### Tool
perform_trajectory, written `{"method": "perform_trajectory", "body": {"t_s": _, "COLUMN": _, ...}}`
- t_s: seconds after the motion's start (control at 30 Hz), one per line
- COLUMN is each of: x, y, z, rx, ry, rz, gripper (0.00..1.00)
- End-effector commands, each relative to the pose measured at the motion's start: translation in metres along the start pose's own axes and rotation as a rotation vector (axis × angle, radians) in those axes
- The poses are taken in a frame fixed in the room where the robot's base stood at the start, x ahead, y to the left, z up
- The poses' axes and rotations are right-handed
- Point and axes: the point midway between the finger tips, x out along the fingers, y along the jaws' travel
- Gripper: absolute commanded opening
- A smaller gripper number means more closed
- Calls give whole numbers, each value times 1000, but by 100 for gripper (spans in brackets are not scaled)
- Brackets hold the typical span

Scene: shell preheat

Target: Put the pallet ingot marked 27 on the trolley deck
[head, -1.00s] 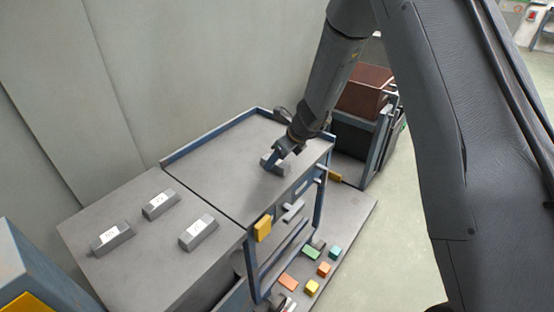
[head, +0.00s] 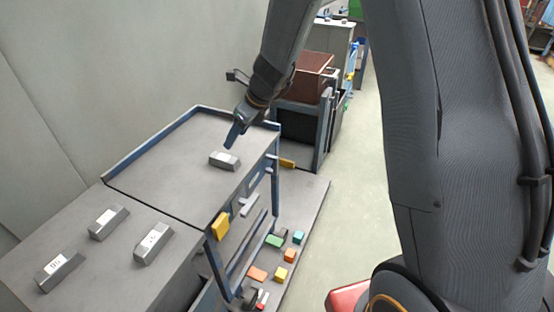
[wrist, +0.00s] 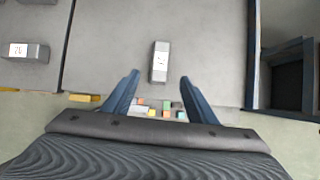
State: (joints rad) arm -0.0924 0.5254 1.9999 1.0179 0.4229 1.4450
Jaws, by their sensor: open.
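One grey ingot (head: 224,161) with a white label lies on the grey trolley deck (head: 175,150), apart from its edges. The same ingot (wrist: 160,62) shows in the wrist view, its label too small to read surely. My gripper (head: 231,143) is open and empty, just above and behind that ingot in the head view. In the wrist view my two fingers (wrist: 160,77) are spread apart with the ingot beyond their tips. Three labelled ingots, at the left (head: 58,272), back (head: 109,222) and right (head: 153,243), lie on the grey surface left of the deck.
A blue rim (head: 150,150) runs along the deck's back. Several coloured blocks (head: 280,273) lie on a lower grey board in front. A brown box (head: 305,70) stands beyond the deck. Much of the deck is bare.

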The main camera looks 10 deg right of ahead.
Motion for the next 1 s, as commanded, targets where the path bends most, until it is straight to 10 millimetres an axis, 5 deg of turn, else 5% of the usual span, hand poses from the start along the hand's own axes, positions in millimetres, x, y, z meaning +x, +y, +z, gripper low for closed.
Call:
{"method": "perform_trajectory", "body": {"t_s": 0.17, "x": -25, "y": 18, "z": -27, "rx": -291, "ry": 55, "rz": 22, "gripper": 52}}
{"method": "perform_trajectory", "body": {"t_s": 0.6, "x": -144, "y": 110, "z": -197, "rx": -1849, "ry": 277, "rz": 385, "gripper": 52}}
{"method": "perform_trajectory", "body": {"t_s": 0.8, "x": -166, "y": 126, "z": -234, "rx": -2170, "ry": 289, "rz": 525, "gripper": 52}}
{"method": "perform_trajectory", "body": {"t_s": 1.0, "x": -169, "y": 128, "z": -238, "rx": -2216, "ry": 288, "rz": 547, "gripper": 52}}
